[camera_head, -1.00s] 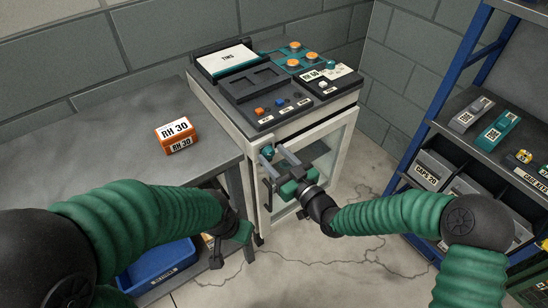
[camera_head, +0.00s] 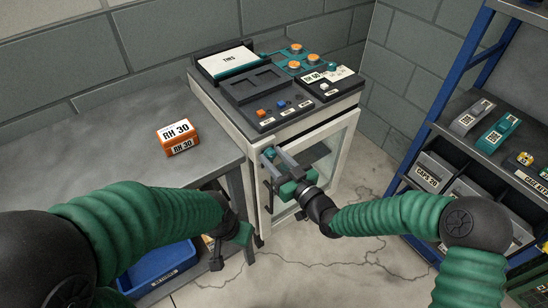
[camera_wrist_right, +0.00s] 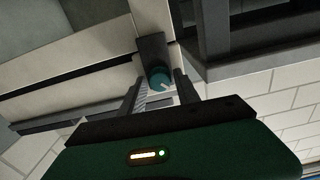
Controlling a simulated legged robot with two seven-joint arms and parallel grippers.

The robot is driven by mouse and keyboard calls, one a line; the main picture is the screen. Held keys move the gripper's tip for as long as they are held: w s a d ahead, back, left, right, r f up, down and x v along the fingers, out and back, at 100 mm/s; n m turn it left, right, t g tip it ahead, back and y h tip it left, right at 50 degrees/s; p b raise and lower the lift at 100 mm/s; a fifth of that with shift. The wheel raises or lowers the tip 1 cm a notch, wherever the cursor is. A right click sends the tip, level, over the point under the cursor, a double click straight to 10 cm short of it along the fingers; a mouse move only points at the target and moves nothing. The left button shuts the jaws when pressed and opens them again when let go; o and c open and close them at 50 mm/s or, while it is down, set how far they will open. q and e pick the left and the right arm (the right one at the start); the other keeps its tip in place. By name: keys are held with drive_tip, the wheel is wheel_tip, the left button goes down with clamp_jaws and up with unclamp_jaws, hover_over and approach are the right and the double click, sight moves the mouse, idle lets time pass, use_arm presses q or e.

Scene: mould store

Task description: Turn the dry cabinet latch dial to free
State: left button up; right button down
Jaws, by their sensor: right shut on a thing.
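The dry cabinet (camera_head: 254,190) stands at the centre, with a pale-framed glass door at its front. Its teal latch dial (camera_wrist_right: 158,77) sits on a dark plate and shows a pale pointer line towards the lower right in the wrist view. My right gripper (camera_head: 271,155) is at the upper left of the door front, shut on the dial; the fingers (camera_wrist_right: 160,88) flank it in the wrist view. The fingers mostly hide the dial in the head view. No latch lettering is readable. My left gripper (camera_head: 228,246) hangs low beside the bench; its jaw opening is unclear.
A dark handle (camera_head: 267,197) is on the door below my right gripper. An orange RH 30 block (camera_head: 177,137) lies on the grey bench (camera_head: 105,150). A blue bin (camera_head: 160,266) is under the bench. A blue-framed shelf (camera_head: 463,62) stands at the right.

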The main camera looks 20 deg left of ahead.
drive_tip(key=m+p, duration=0.1)
drive_tip(key=m, duration=0.4)
drive_tip(key=shift+d+p, duration=0.1)
drive_tip(key=shift+p, duration=0.25)
drive_tip(key=m+p, duration=0.1)
drive_tip(key=m, duration=0.3)
drive_tip(key=shift+w+f+m, duration=0.1)
drive_tip(key=shift+m, duration=0.2)
drive_tip(key=m, duration=0.3)
drive_tip(key=shift+d+f+m, duration=0.1)
drive_tip(key=shift+m, duration=0.2)
drive_tip(key=m, duration=0.4)
drive_tip(key=shift+f, duration=0.15)
drive_tip(key=shift+m, duration=0.3)
drive_tip(key=c, duration=1.1)
unclamp_jaws()
drive_tip(key=shift+w+d, duration=0.1)
